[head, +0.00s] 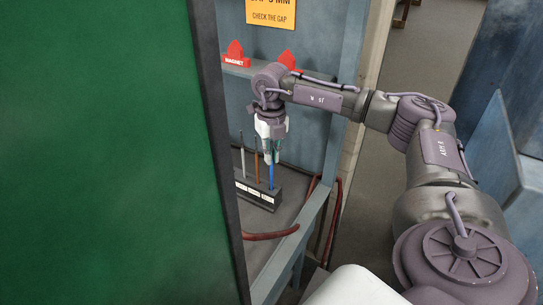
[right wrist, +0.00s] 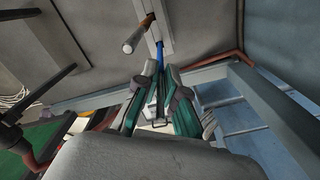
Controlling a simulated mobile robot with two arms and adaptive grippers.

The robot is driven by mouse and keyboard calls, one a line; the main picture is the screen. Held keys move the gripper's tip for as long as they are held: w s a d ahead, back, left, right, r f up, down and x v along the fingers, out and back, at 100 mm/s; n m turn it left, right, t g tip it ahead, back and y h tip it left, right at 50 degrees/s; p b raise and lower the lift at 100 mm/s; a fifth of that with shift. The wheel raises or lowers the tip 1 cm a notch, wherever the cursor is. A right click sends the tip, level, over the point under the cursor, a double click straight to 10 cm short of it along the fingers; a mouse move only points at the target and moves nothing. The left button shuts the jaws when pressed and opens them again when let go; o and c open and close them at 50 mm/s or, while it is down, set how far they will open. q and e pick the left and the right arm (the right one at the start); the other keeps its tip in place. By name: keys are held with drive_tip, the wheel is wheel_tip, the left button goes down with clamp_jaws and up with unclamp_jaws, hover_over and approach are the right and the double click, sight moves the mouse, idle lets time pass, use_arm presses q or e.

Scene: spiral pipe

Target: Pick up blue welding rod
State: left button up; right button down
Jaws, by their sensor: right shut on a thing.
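A blue welding rod (head: 271,177) stands upright in a dark block holder (head: 262,201) with white labels. My right gripper (head: 268,158) points down over the holder and is shut on the upper part of the blue rod. The rod's lower end still meets the holder. In the right wrist view, the blue rod (right wrist: 160,56) runs between the fingertips (right wrist: 161,75), and the fingers hide its rest. My left gripper is not in view.
A brown rod (head: 257,166) and a grey rod (head: 242,152) stand beside the blue one. A green panel (head: 100,150) fills the left. Red magnets (head: 235,54) sit on a shelf behind my wrist. A blue-grey frame post (head: 337,125) stands right of the gripper. A red hose (head: 270,235) lies in front.

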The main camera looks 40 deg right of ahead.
wheel_tip(320, 180, up, 9)
drive_tip(key=shift+f+b, duration=0.1)
drive_tip(key=shift+b, duration=1)
drive_tip(key=shift+r, duration=0.6)
drive_tip(key=c, duration=1.8)
unclamp_jaws()
drive_tip(key=shift+c, duration=0.2)
clamp_jaws()
